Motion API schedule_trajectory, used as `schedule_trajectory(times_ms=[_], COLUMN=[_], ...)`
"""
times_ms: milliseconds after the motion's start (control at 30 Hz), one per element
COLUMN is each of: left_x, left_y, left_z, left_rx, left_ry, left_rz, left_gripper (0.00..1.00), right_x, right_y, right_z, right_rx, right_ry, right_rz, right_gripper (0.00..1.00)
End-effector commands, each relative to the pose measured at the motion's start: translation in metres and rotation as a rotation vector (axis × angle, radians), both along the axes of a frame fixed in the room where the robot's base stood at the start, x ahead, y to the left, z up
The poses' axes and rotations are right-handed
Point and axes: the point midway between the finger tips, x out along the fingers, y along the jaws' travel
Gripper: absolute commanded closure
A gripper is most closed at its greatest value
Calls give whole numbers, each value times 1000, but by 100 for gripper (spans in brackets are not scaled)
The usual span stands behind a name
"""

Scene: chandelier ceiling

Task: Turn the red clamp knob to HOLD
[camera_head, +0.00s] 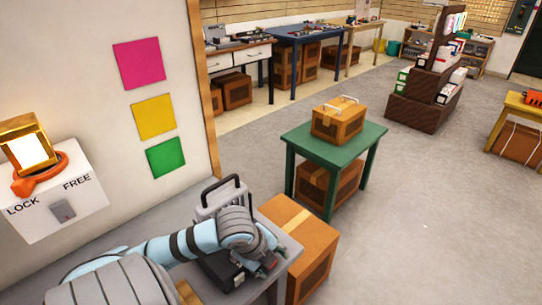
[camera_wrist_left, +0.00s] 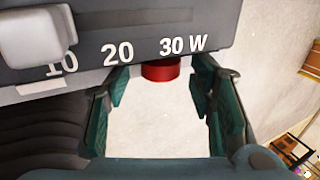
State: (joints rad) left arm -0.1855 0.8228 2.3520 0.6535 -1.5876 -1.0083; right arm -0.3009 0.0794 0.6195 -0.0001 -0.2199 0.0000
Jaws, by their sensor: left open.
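In the left wrist view a short red cylinder (camera_wrist_left: 160,70) shows at the edge of a dark grey panel (camera_wrist_left: 225,25), under the print "30 W". Most of it is hidden behind the panel. It may be the red clamp knob; no HOLD mark shows. My left gripper (camera_wrist_left: 162,85) is open, its teal fingers on either side of the red cylinder, with a gap to each. In the head view my left gripper (camera_head: 268,262) is over the grey bench, beside a black box (camera_head: 220,272) and a grey case with a black handle (camera_head: 207,203). My right gripper is not in view.
On the wall at left is a white panel (camera_head: 75,222) marked LOCK and FREE, with an orange ring (camera_head: 40,183) and gold lamp (camera_head: 27,145). A cardboard box (camera_head: 312,238) stands beside the bench.

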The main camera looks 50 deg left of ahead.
Motion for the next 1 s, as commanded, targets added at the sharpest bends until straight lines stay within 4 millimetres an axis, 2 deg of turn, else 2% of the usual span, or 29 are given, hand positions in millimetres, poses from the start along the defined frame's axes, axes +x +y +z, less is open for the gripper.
schedule_trajectory(times_ms=[333, 633, 1000], left_x=[3, 2, 4], left_y=[0, 0, -1], left_z=[-5, -5, -2], left_rx=[1, 0, -5], left_ry=[1, 1, 62], left_rz=[-1, -1, 2], left_gripper=[51, 99, 99], right_x=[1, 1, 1], right_y=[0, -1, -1], right_z=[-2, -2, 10], right_rx=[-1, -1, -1], right_ry=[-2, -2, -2], right_rz=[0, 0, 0], right_gripper=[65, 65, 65])
